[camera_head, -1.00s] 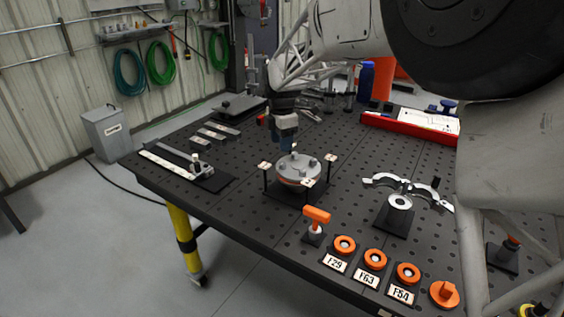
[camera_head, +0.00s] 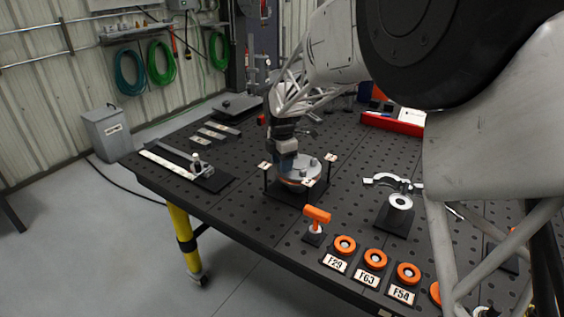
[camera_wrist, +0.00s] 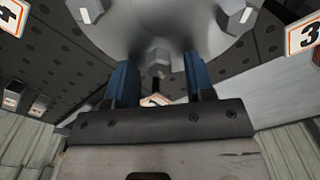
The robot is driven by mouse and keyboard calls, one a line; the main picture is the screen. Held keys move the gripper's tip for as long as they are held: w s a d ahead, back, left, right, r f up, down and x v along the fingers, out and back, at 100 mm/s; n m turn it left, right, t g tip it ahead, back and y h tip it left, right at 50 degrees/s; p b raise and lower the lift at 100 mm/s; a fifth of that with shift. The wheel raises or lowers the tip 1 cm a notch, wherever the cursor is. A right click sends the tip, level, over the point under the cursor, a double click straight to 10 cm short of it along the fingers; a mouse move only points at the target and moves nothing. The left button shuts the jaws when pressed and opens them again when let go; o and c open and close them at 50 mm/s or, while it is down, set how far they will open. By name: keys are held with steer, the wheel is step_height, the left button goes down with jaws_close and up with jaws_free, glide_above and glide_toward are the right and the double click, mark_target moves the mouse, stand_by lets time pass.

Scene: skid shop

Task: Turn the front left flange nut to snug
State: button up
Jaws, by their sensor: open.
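The grey round flange (camera_head: 305,172) sits on a dark stand on the black table, with several hex nuts around its face. My gripper (camera_head: 286,165) points down at the flange's left side and hides the nut there in the head view. In the wrist view the blue fingers (camera_wrist: 160,65) are open, one on each side of a nut (camera_wrist: 158,58) at the flange (camera_wrist: 160,20) rim. Whether they touch it I cannot tell. Two other nuts show clear of the fingers, one at left (camera_wrist: 85,10) and one at right (camera_wrist: 237,16).
Small number tags on posts surround the flange, at left (camera_head: 264,166), right (camera_head: 330,158) and front (camera_head: 308,183). An orange T-handled tool (camera_head: 317,215) stands in front. Orange rings (camera_head: 375,259) line the front edge. A clamp (camera_head: 392,181) lies to the right.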

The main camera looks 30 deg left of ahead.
jaws_close()
steer(key=shift+m, duration=0.3)
steer(key=shift+w+a+m, duration=0.1)
steer(key=shift+m, duration=2.5)
jaws_free()
